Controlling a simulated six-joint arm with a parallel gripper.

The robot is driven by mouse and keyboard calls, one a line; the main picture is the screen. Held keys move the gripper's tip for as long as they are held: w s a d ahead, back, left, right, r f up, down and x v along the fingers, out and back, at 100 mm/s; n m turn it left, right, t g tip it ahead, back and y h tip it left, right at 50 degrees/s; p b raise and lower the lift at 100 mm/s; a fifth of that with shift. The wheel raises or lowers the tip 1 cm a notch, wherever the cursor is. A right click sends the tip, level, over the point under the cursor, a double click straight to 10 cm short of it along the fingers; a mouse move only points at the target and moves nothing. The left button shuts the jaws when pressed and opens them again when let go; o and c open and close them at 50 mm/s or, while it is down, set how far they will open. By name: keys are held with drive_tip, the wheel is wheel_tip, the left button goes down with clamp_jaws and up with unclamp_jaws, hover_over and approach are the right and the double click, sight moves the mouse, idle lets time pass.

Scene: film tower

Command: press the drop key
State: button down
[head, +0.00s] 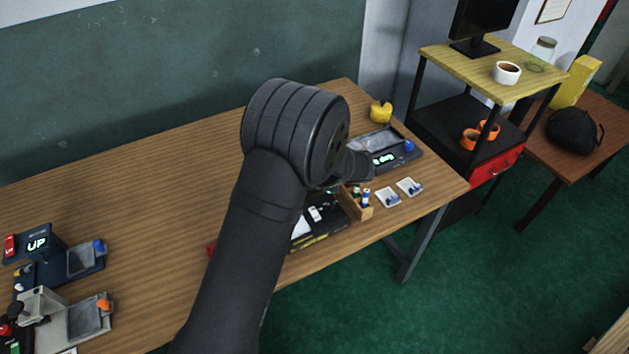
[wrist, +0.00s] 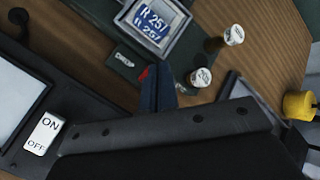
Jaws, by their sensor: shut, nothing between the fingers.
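No key marked as the drop key can be made out in either view. A dark device (head: 45,262) with a lit "UP" display stands at the left of the bench, with a small red part (head: 11,245) at its left and a blue knob (head: 98,245) at its right. My gripper (wrist: 157,82) shows in the wrist view as dark fingers closed together and empty, pointing at the bench between a framed "R 257" label (wrist: 152,20) and a small canister (wrist: 201,77).
A grey machine with an orange knob (head: 103,305) stands at the front left. A device with a blue knob (head: 409,145) and lit display is at the right. A white ON/OFF switch (wrist: 43,133) lies beside a pale panel. Yellow tape (head: 380,112) is behind. The bench's left middle is clear.

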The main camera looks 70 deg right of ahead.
drive_tip(key=shift+f, duration=0.45)
drive_tip(key=shift+f, duration=0.4)
idle(0.8)
drive_tip(key=shift+r, duration=0.85)
drive_tip(key=shift+r, duration=2.5)
drive_tip(key=shift+f, duration=0.1)
